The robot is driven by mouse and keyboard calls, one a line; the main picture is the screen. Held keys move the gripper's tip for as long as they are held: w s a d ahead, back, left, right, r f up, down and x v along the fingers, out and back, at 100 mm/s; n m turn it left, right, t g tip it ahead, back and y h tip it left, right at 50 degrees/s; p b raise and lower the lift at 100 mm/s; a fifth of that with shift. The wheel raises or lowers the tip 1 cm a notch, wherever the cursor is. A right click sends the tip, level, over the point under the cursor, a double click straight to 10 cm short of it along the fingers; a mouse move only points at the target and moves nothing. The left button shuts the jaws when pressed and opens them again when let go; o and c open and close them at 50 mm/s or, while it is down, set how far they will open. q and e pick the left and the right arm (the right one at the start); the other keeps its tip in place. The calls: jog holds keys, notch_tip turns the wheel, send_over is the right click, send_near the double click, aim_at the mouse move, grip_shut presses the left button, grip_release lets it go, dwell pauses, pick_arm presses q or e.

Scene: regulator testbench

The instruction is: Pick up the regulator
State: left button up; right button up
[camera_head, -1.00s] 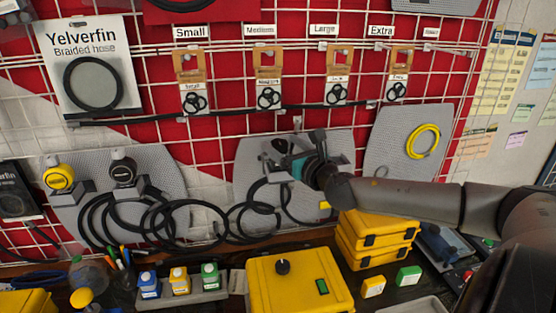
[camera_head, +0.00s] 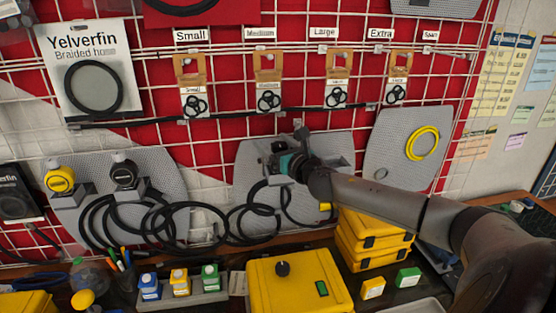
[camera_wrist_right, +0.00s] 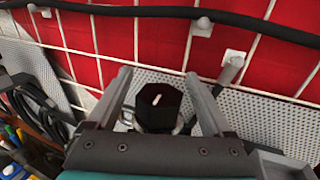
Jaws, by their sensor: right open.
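The regulator (camera_wrist_right: 158,106) is a dark, faceted piece with a pale mark on top. In the right wrist view it sits between the two spread fingers of my right gripper (camera_wrist_right: 158,77), with a gap on each side. In the head view my right gripper (camera_head: 283,160) is at the middle grey perforated panel (camera_head: 247,160) and hides most of the regulator. Black hose loops hang below it. My left gripper is not in view.
A yellow regulator (camera_head: 60,179) and a black one (camera_head: 123,173) hang on the left panel. Stacked yellow cases (camera_head: 375,236) stand below my right arm. Another yellow case (camera_head: 298,285) lies on the bench. A wire grid (camera_head: 220,110) backs the panels.

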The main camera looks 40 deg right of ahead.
grip_shut()
dwell(0.8)
jog(key=shift+w+r, duration=0.1)
dwell(0.4)
